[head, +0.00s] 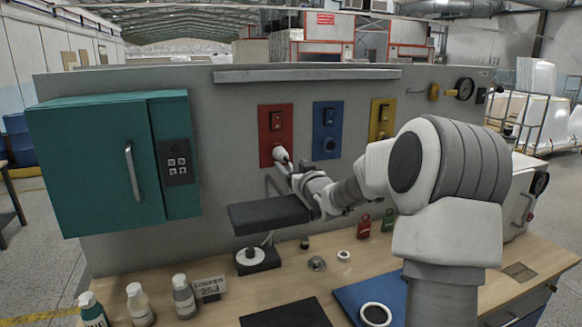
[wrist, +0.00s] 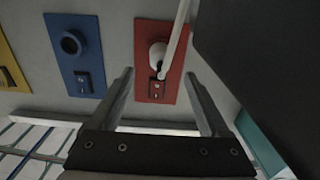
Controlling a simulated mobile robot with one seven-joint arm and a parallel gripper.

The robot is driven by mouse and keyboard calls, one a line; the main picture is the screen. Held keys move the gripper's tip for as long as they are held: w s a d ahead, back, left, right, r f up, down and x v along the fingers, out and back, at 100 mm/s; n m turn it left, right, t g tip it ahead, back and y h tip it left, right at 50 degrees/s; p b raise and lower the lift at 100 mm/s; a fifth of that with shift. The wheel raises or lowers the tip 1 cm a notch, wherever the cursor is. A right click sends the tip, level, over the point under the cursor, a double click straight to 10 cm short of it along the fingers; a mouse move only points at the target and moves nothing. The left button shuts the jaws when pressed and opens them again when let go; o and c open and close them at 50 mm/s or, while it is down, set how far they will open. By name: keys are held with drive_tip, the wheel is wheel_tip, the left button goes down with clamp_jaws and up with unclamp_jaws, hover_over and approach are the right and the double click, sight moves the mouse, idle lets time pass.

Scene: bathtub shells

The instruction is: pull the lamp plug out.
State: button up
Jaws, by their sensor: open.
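The white lamp plug (wrist: 158,54) sits in the red panel (wrist: 160,85), beside that panel's dark switch, with a pale cable (wrist: 178,35) running from it. In the head view the plug (head: 281,154) shows at the lower part of the red panel (head: 276,118), partly behind my gripper. My gripper (wrist: 159,75) is open, with its two fingers on either side of the plug in the picture and nothing held. I cannot tell how far the fingertips are from it. In the head view my gripper (head: 276,170) is just below the plug. The black lamp (head: 270,214) stands below.
A blue panel (head: 328,120) and a yellow panel (head: 382,112) are to the right. A teal cabinet (head: 90,165) is at left. The lamp's dark head (wrist: 265,60) fills the wrist view's upper right. Bottles (head: 140,303), padlocks and a blue mat (head: 365,298) are on the bench.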

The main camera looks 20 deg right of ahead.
sight(285, 158)
drive_tip(key=w, duration=0.4)
drive_tip(key=shift+w+f+p, duration=0.1)
drive_tip(key=shift+w+p, duration=0.3)
drive_tip(key=shift+w, duration=1.05)
drive_tip(key=shift+b, duration=0.8)
clamp_jaws()
drive_tip(key=shift+s, duration=0.2)
drive_tip(key=shift+s+b, duration=1)
drive_tip(key=shift+s, duration=1.05)
